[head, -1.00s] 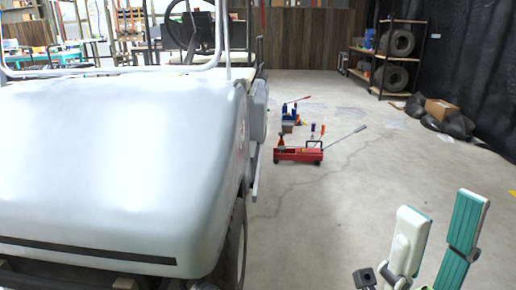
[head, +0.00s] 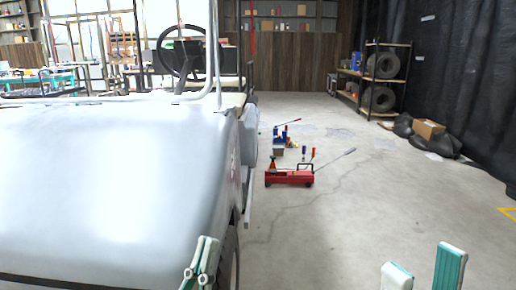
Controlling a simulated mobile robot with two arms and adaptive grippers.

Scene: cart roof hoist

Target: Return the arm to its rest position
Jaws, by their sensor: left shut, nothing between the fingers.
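My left gripper (head: 203,258) is at the bottom of the head view, in front of the cart's right front corner and wheel. Its pale green fingers are together with nothing between them. I cannot tell whether it touches the cart. My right gripper (head: 423,262) is at the bottom right, cut off by the frame edge. Its two teal and white fingers stand apart with bare floor between them. The white cart (head: 110,190) fills the left side, with its steering wheel (head: 181,52) behind the front body.
A red floor jack (head: 289,178) with a raised handle stands on the floor right of the cart, with blue tools (head: 284,140) behind it. The floor (head: 380,215) between is clear.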

